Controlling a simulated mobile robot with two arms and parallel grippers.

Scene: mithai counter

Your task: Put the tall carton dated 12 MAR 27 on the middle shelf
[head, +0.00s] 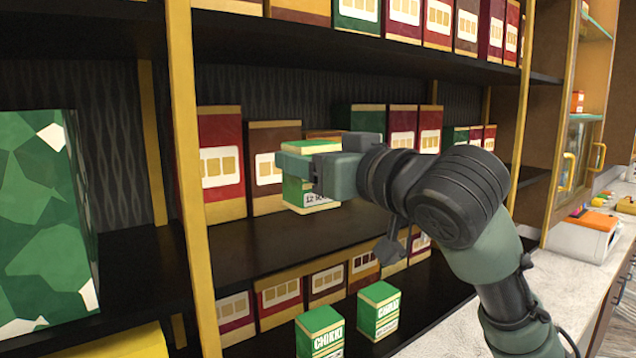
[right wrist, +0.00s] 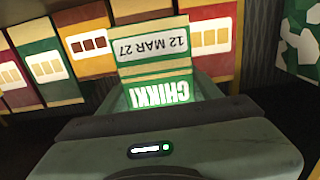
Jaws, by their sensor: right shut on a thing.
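The tall green carton (head: 311,196) has gold bands and a white date label, partly covered in the head view. In the right wrist view the carton (right wrist: 160,70) shows upside down, reading 12 MAR 27 and CHIKKI. My right gripper (head: 306,166) is shut on its upper part and holds it upright at the middle shelf (head: 300,240), in front of the back row of boxes. I cannot tell whether its base touches the board. In the right wrist view the gripper (right wrist: 160,97) is at the carton's CHIKKI end. My left gripper is out of view.
Red box (head: 221,165) and brown box (head: 268,165) stand behind the carton. Two green CHIKKI cartons (head: 320,333) (head: 379,310) stand lower down. A yellow post (head: 190,180) and a large green patterned box (head: 45,215) are at left. The middle shelf's front is bare left of the carton.

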